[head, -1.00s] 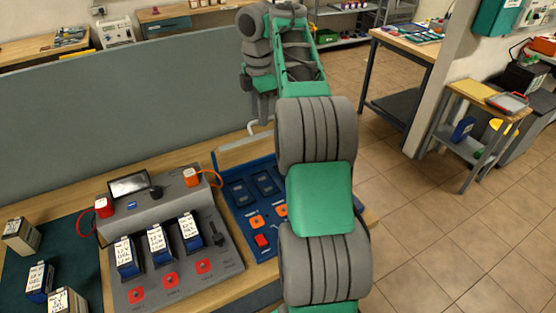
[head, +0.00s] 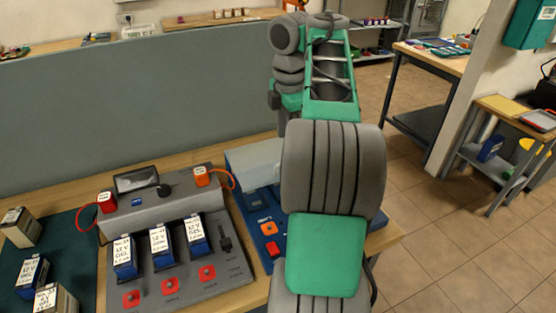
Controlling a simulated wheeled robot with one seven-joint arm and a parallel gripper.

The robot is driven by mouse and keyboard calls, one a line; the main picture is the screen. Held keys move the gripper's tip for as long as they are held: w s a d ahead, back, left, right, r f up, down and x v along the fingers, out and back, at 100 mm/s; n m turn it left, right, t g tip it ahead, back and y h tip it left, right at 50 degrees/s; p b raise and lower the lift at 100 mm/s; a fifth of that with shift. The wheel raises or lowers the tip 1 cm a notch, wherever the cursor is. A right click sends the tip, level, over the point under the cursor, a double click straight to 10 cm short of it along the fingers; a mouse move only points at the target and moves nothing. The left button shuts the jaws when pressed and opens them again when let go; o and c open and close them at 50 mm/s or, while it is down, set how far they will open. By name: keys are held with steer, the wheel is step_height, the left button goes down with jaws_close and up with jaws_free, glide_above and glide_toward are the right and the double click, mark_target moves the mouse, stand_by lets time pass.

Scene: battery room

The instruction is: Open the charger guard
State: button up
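The blue charger panel (head: 262,228) lies on the workbench, right of the grey battery station. A pale grey cover (head: 255,162), which looks like the charger guard, stands over its back part. Only the left side of the guard shows, and my arm hides the rest. One dark slot, an orange button (head: 267,229) and a red switch (head: 273,249) show on the panel in front of the guard. My gripper (head: 281,122) is at the far end of my arm, behind the guard's top. Its fingers are hidden, so contact with the guard cannot be told.
The grey station (head: 180,267) holds three labelled batteries. More batteries (head: 31,272) stand on a dark green mat at the left. A grey partition (head: 130,115) runs behind the bench. Tiled floor (head: 450,240) is clear at the right.

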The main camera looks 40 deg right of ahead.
steer(key=f+b, duration=0.1)
steer(key=s+f+b, duration=0.2)
steer(key=f+b, duration=0.1)
steer(key=shift+a, duration=0.2)
steer(key=shift+s+f+b, duration=0.15)
steer(key=shift+f+b, duration=0.05)
steer(key=shift+b, duration=0.3)
steer(key=shift+s+a, duration=0.1)
